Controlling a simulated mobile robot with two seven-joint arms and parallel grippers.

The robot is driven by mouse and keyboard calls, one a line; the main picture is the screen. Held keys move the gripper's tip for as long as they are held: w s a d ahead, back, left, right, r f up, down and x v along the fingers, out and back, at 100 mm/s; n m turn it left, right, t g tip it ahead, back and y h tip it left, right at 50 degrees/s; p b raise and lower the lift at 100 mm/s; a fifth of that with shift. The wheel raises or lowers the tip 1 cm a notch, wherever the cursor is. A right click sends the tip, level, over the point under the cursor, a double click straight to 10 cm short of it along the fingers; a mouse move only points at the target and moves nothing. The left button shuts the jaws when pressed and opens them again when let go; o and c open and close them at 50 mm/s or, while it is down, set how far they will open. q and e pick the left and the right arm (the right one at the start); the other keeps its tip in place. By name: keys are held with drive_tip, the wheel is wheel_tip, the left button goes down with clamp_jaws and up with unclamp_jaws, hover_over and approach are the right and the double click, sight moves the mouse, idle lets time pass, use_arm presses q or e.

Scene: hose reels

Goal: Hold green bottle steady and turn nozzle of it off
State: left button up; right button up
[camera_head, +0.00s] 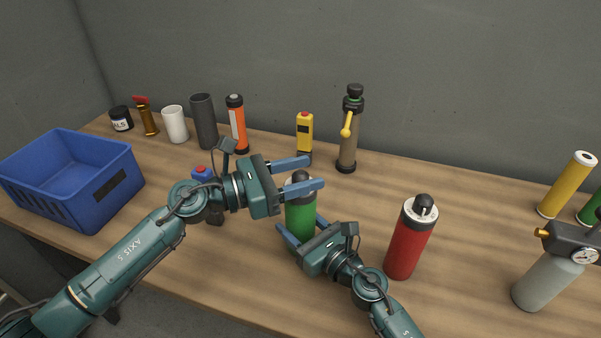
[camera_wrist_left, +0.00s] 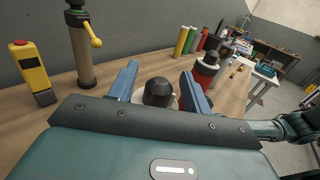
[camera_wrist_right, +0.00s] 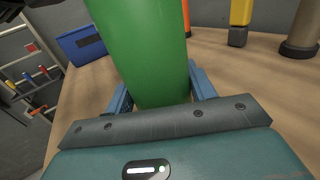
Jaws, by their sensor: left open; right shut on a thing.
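The green bottle (camera_head: 300,220) stands upright on the table in the head view, with a black nozzle (camera_head: 299,176) on its pale top. My right gripper (camera_head: 301,232) is shut on the bottle's lower body; the green body (camera_wrist_right: 145,50) fills the middle of the right wrist view between its fingers. My left gripper (camera_head: 315,173) is open at the height of the bottle's top, its blue fingers on either side of the nozzle. In the left wrist view the dark nozzle (camera_wrist_left: 158,91) sits between the open fingers, apart from both.
A red bottle (camera_head: 411,240) stands to the right, with a grey gauge bottle (camera_head: 546,280) beyond it. Behind are a yellow device (camera_head: 304,132) and a brown cylinder with a yellow lever (camera_head: 348,140). A blue crate (camera_head: 75,185) is at the left. Table between red and yellow cylinders is clear.

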use_arm(q)
drive_tip(key=c, duration=1)
drive_tip(key=shift+o, duration=0.2)
drive_tip(key=shift+f+m+g, duration=0.1)
drive_tip(key=shift+m+g, duration=0.3)
drive_tip(key=shift+g, duration=0.2)
drive_tip(key=m+g+h, duration=0.1)
drive_tip(key=m+g, duration=0.1)
drive_tip(key=g, duration=0.1)
drive_tip(key=shift+w, duration=0.1)
drive_tip(key=m+g, duration=0.2)
drive_tip(key=g, duration=0.1)
drive_tip(key=m+g, duration=0.2)
drive_tip(key=g, duration=0.2)
drive_tip(key=shift+m, duration=0.3)
drive_tip(key=shift+d+f+m+g+y, duration=0.1)
drive_tip(key=shift+m+g+y, duration=0.75)
drive_tip(key=shift+g, duration=0.55)
drive_tip(key=shift+m+g+y, duration=0.65)
drive_tip(key=shift+m+g, duration=0.4)
drive_tip(key=shift+g, duration=0.35)
drive_tip(key=shift+m+g+y, duration=0.4)
drive_tip(key=shift+g, duration=0.1)
